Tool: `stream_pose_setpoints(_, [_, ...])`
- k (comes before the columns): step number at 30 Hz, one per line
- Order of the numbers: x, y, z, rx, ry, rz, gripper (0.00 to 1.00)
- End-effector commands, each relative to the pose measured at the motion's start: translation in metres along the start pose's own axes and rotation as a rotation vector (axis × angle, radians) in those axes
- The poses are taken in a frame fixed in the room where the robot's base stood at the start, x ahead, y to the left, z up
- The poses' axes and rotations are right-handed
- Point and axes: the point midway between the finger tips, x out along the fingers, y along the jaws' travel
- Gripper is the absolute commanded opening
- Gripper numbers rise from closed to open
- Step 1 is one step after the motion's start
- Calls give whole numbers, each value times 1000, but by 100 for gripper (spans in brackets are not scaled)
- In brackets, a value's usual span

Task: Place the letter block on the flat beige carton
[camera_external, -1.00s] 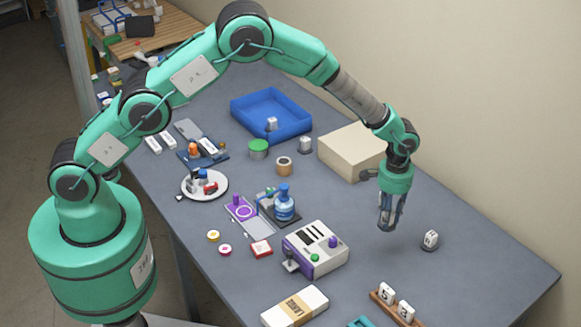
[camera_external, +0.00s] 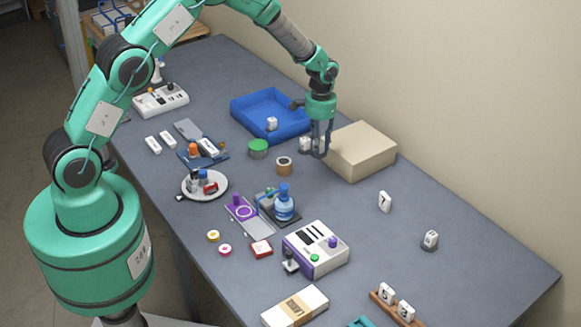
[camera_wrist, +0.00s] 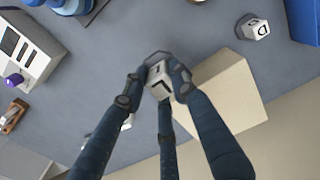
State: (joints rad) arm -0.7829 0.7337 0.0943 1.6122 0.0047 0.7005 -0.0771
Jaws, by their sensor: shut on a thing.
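My gripper (camera_external: 319,153) is shut on a small white block (camera_wrist: 159,82). The block has a dark mark on it that I cannot read, and the fingers hide much of it. The beige carton (camera_external: 361,151) is a plain low box with a bare top. In the external view my gripper is just left of it, overlapping its edge. In the wrist view the carton (camera_wrist: 222,92) lies to the right of the held block. I cannot tell the gripper's exact height.
Another marked white block (camera_wrist: 252,27) stands near the carton. A "7" block (camera_external: 384,202) and another block (camera_external: 430,239) stand right of it. The blue tray (camera_external: 248,103) is behind, with a block inside. A roll (camera_external: 284,165) and green-lidded tin (camera_external: 258,148) are left.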

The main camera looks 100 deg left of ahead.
Motion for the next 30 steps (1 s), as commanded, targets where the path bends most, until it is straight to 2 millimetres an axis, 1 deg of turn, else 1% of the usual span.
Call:
stream_pose_setpoints(1, [-3,-14,1,-6,1,0,0])
stream_pose_setpoints(3, [-4,-29,3,-7,1,0,0])
stream_pose_setpoints(6, [-5,-44,6,-9,1,0,0])
stream_pose_setpoints(9, [-5,-51,7,-9,2,0,0])
stream_pose_setpoints(13, [-5,-54,8,-9,2,0,0])
stream_pose_setpoints(23, [-5,-54,6,-9,1,0,0])
stream_pose_setpoints(26, [-5,-54,2,-9,1,0,0])
stream_pose_setpoints(30, [-4,-53,-9,-9,2,0,0])
